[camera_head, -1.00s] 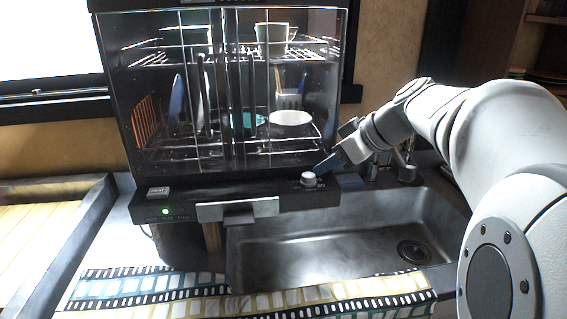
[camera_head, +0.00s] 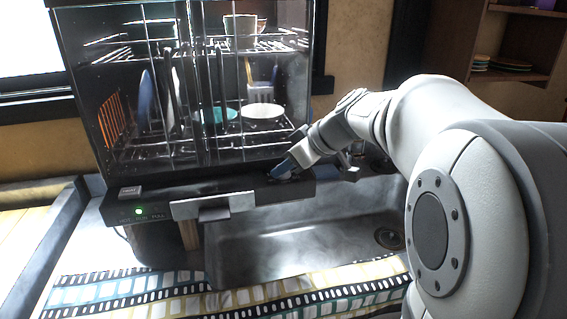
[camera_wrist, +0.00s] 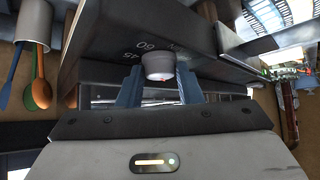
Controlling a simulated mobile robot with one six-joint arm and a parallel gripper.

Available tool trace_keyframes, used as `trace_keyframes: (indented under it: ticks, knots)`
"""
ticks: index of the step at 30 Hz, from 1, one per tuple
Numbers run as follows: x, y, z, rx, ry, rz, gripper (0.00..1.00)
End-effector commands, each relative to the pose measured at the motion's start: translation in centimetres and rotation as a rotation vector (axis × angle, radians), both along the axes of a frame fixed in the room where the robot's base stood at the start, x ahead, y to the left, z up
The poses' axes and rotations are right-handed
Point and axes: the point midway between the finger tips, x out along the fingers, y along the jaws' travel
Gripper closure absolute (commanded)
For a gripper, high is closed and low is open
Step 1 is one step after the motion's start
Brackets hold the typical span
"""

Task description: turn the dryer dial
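The dryer dial is a small pale round knob (camera_wrist: 158,66) on a dark panel with printed numbers beside it, seen in the wrist view. My gripper (camera_wrist: 160,88) has its two blue fingers apart, one on each side of the dial, with narrow gaps that look open. In the head view my gripper (camera_head: 286,167) is at the right end of the dryer's front ledge (camera_head: 240,194) and hides the dial. The dryer (camera_head: 95,60) is a glass-fronted cabinet with dishes on racks.
A grey button (camera_head: 130,191) and a green light (camera_head: 138,211) are at the ledge's left. A handle (camera_head: 228,206) juts out from the ledge's middle. A metal sink (camera_head: 300,235) lies below. A patterned mat (camera_head: 230,300) covers the front counter.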

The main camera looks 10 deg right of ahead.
Motion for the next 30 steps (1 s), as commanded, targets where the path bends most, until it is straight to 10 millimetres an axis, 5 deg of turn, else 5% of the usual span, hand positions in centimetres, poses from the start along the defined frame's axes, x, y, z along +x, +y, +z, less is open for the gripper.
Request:
trace_keyframes:
  ticks: [3,30]
  knots:
    - [-0.01,-0.02,0.02,0.000,0.000,0.000,0.91]
    - [-0.01,-0.10,0.04,0.000,0.000,-0.003,0.91]
